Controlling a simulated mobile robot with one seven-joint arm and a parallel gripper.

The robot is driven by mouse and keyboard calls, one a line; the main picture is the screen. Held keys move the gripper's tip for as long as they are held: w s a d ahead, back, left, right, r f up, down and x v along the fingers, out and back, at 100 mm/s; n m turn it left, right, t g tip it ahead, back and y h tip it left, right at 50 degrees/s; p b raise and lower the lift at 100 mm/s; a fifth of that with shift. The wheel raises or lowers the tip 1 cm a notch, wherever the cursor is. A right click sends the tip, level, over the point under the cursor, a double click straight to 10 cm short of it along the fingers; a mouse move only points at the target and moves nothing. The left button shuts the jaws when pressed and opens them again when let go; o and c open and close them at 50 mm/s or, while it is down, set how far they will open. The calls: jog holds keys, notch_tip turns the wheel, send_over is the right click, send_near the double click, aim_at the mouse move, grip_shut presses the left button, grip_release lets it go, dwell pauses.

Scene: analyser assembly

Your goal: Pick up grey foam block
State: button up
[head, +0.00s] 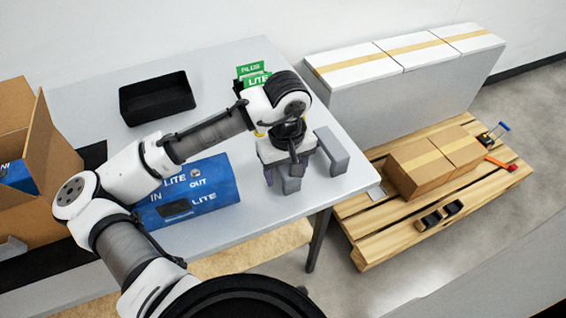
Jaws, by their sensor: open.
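Two grey foam blocks are near the table's right end. One grey foam block (332,152) stands to the right of my gripper and is unobstructed. The other grey foam block (291,184) is directly below my gripper and partly hidden by it. My gripper (284,176) points down close over this second block and is open. I cannot tell whether its fingers are beside the block or touching it.
A blue analyser housing (215,184) lies left of my gripper on the white table (243,62). A black tray (157,85) and green boxes (253,73) are behind. A cardboard box (60,150) is at far left. A pallet (365,222) stands right.

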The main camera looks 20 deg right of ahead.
jog(key=c, duration=1.1)
jog(key=shift+o, duration=0.2)
jog(key=shift+r, duration=0.1)
